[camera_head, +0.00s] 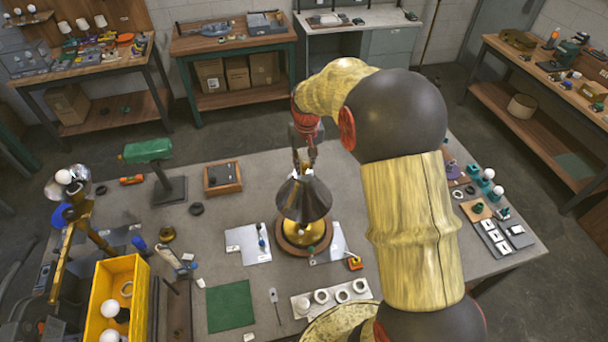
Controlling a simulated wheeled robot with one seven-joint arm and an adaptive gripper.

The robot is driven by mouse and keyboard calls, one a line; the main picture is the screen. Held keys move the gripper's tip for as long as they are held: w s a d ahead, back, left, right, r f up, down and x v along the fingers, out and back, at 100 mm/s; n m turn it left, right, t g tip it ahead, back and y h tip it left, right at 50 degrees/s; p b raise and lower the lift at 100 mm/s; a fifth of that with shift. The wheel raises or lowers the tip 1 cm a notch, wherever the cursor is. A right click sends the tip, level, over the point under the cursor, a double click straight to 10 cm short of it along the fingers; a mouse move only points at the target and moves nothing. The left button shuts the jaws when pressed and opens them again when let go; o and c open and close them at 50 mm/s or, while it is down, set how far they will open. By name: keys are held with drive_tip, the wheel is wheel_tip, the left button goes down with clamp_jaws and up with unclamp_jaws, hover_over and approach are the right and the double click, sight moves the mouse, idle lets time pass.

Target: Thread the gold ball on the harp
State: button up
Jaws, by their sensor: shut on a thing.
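A lamp stands in the middle of the grey table, with a dark cone shade (304,198), a shiny gold body (305,232) and a round wooden base (290,250). My gripper (304,166) points down right over the narrow top of the shade. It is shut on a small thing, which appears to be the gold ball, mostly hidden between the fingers. The harp is hidden inside the shade and behind the fingers. I cannot tell whether the ball touches the harp's top.
White sheets (247,244) lie beside the lamp base. A tray of white rings (331,296), a green mat (230,306) and a yellow bin (119,297) are in front. A green-topped stand (150,151) and wooden box (222,178) are at left. Small parts line the right side.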

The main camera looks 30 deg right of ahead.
drive_tip(key=shift+f+b, duration=0.6)
drive_tip(key=shift+f, duration=0.25)
idle(1.1)
drive_tip(key=o, duration=0.5)
drive_tip(key=c, duration=0.5)
clamp_jaws()
drive_tip(key=shift+s+f, duration=0.15)
drive_tip(key=shift+f, duration=0.05)
